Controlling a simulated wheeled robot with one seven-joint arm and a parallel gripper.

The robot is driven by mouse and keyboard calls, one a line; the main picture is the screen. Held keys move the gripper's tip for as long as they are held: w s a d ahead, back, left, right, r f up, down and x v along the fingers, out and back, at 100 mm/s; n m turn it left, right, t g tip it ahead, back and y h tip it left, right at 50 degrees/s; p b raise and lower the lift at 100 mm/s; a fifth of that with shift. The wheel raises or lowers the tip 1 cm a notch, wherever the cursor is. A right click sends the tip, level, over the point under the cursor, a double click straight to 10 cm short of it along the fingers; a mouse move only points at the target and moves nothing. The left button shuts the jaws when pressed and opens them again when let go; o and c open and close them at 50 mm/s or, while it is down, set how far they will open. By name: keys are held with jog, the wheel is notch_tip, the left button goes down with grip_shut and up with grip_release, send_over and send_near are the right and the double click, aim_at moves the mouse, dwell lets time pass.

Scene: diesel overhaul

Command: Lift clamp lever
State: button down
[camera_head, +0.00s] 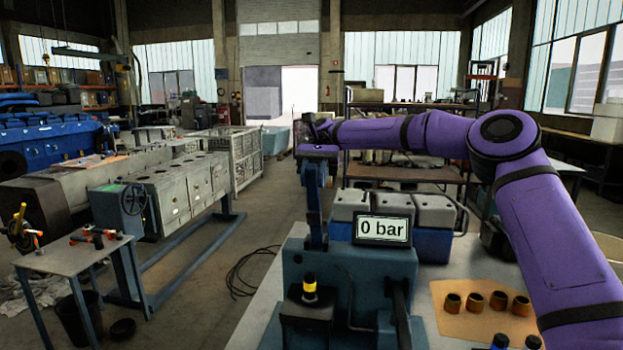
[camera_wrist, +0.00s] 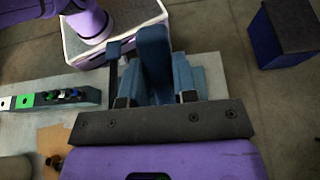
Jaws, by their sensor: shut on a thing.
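My gripper (camera_head: 316,160) is at the top of the blue upright of a blue test stand (camera_head: 345,275), pointing down, with the purple wrist above it. In the wrist view my gripper (camera_wrist: 155,100) shows its dark palm bar and two short fingers on either side of blue parts of the stand (camera_wrist: 155,60). It is shut on a part there, which I take for the clamp lever; the contact is mostly hidden behind the palm bar. A display on the stand (camera_head: 382,229) reads 0 bar.
A brown mat (camera_head: 455,325) with several bronze bushings lies right of the stand on the bench. A blue and grey container (camera_head: 350,208) stands behind it. A small grey table (camera_head: 75,252) is at the left.

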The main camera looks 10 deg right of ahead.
aim_at(313, 165)
jog(key=c, duration=0.9)
grip_release()
jog(key=shift+r, duration=0.1)
jog(key=shift+r, duration=0.7)
jog(key=shift+a+r, duration=0.1)
jog(key=shift+r, duration=0.7)
jog(key=shift+s+d+r, duration=0.1)
jog(key=shift+d+r, duration=0.05)
jog(key=shift+d, duration=0.05)
jog(key=s+d+r, duration=0.1)
jog(key=s+d, duration=0.1)
jog(key=s, duration=1.3)
jog(key=shift+s+d+r, duration=0.2)
jog(key=shift+s+d, duration=0.1)
